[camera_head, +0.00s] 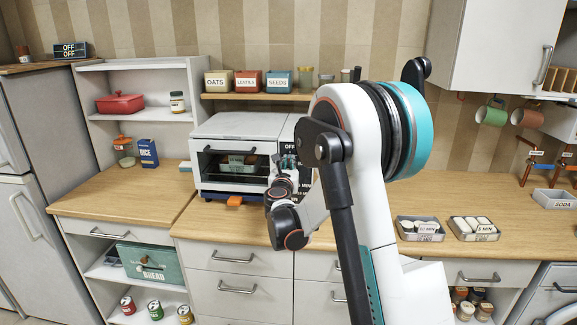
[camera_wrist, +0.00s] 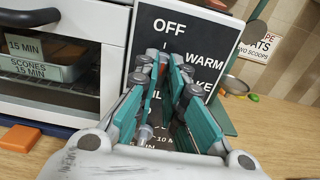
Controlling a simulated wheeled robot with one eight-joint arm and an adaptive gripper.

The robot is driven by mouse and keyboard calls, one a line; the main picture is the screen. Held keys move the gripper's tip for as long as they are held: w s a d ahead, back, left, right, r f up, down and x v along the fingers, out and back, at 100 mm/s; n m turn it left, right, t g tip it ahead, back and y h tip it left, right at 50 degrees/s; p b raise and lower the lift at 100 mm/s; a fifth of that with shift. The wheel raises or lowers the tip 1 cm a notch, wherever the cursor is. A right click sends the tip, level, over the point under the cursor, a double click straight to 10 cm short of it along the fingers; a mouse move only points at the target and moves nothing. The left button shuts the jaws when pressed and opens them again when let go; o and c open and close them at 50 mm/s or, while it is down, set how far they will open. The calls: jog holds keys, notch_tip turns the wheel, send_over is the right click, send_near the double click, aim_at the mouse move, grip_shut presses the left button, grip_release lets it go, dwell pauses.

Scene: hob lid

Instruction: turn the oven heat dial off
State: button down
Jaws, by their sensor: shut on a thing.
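The white toaster oven (camera_head: 240,128) stands on the wooden counter against the wall. Its black dial panel (camera_wrist: 180,24) shows OFF at the top, WARM at upper right and a partly covered BAKE at right. Lower lettering is mostly hidden by my fingers. My gripper (camera_wrist: 166,68) is in front of the panel, its teal-padded fingers closed in on the heat dial. The fingertips hide the dial almost wholly, so I cannot tell where it points. In the head view my gripper (camera_head: 286,166) is at the oven's right side.
Through the oven's glass door a tray (camera_wrist: 45,68) labelled SCONES 15 MIN shows. An orange block (camera_wrist: 19,138) lies on the counter just before the oven. Grey trays (camera_head: 420,237) of small containers stand to the right. Jars and bins (camera_head: 248,81) line the shelf above.

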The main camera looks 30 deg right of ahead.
dwell(0.4)
jog(key=c, duration=1.7)
grip_release()
jog(key=v, duration=1.2)
